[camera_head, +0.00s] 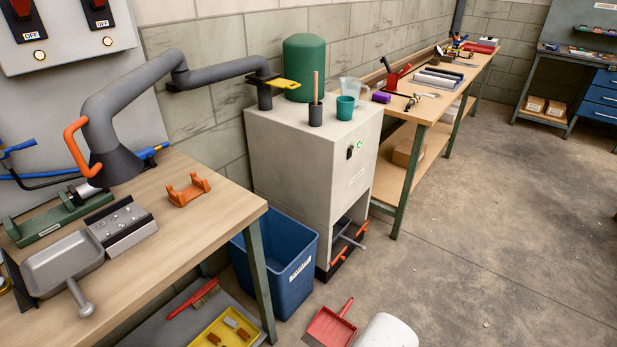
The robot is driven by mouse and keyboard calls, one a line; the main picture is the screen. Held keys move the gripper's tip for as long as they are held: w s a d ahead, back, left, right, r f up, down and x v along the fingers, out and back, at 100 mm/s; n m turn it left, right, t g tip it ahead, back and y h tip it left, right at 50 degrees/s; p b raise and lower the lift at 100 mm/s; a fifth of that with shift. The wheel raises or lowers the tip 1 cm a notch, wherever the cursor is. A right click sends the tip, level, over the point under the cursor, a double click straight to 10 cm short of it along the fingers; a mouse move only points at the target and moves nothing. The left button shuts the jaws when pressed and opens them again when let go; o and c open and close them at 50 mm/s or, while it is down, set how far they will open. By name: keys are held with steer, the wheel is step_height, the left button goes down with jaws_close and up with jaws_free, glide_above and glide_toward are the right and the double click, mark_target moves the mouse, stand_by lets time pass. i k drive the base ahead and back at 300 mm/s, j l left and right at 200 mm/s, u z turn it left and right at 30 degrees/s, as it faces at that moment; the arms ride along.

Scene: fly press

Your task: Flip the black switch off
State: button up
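A small black switch (350,152) sits on the front face of the pale grey cabinet (290,160), near its upper right. A small green light (359,145) glows just beside it. The switch is too small to read its exact position. A white label (356,176) is on the same face below it.
A blue bin (285,272) stands left of the cabinet, beside the wooden workbench (185,225). A red dustpan (330,325) lies on the floor in front. The cabinet top holds a green cylinder (305,67) and a teal cup (345,107). Open concrete floor (480,220) lies to the right.

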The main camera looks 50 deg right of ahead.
mark_target(350, 149)
steer(key=z, duration=1.3)
